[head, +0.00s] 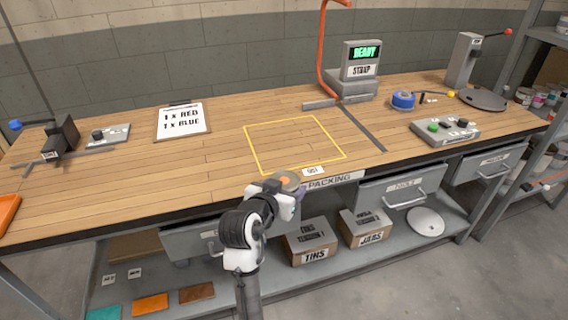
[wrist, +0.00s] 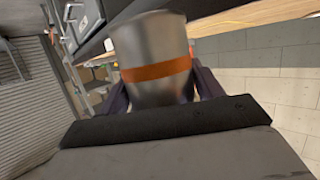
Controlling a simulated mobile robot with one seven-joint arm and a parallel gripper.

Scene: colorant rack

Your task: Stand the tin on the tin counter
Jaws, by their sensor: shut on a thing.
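The tin (wrist: 157,50) is a silver cylinder with an orange band. It fills the middle of the wrist view, between the dark fingers of my gripper (wrist: 160,88). In the head view my gripper (head: 287,190) holds the tin (head: 286,180) at the front edge of the wooden packing counter (head: 215,165), just short of the yellow outlined square. Whether the tin touches the counter is unclear. No surface in view is legibly labelled as the tin counter. A yellow square outline (head: 296,170) with a small white label marks the wooden top.
A clipboard (head: 183,121) lies left of the square. A strap station (head: 358,75) with a red-orange arm stands behind it. A button box (head: 444,130) and blue tape roll (head: 403,99) are at right. Tins and jars boxes (head: 311,243) sit below. The square is empty.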

